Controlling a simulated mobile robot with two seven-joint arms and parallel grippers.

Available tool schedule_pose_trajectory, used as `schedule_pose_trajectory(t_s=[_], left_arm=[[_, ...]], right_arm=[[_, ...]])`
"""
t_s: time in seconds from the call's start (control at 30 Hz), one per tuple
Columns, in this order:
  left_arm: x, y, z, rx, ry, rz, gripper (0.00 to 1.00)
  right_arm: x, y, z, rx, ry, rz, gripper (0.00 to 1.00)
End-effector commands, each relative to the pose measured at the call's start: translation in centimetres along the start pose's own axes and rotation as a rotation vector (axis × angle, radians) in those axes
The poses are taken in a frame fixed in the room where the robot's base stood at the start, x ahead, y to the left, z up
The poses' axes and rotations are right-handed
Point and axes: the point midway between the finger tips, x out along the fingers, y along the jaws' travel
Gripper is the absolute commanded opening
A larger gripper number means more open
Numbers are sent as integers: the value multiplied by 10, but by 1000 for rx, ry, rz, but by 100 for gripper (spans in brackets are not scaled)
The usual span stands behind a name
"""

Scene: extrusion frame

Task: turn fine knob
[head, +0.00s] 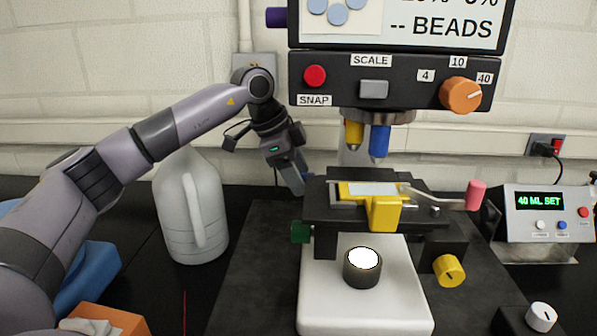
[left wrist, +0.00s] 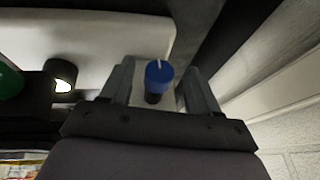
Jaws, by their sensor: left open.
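A blue knob (left wrist: 158,75) with a white index line shows in the left wrist view, between the two fingers of my left gripper (left wrist: 160,85). The fingers are apart, one on each side of the knob, and I see no clear contact. In the head view my left gripper (head: 302,186) reaches down beside the left rear of the microscope's black stage (head: 324,189); a small bit of blue shows there, the rest of the knob is hidden. A yellow knob (head: 449,270) is on the right side and a green knob (head: 301,232) on the left. My right gripper is not in view.
The microscope's white base (head: 366,312) carries a lit lamp (head: 362,268). A white jug (head: 191,215) stands left of it, under my left arm. The head panel with an orange dial (head: 461,95) overhangs the stage. A control box (head: 545,212) is at right.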

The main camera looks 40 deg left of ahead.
Motion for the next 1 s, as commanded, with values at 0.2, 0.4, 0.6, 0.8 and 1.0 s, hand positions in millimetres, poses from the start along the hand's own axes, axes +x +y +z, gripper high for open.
schedule_pose_trajectory(t_s=[0.2,0.4,0.6,0.8,1.0], left_arm=[[5,0,0,0,0,1,61],[5,0,0,0,0,1,32],[5,0,0,1,0,-1,5],[10,3,2,31,0,-65,6],[11,5,2,79,3,-182,6]], right_arm=[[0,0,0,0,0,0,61],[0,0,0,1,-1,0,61],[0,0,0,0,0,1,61],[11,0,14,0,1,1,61],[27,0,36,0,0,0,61]])
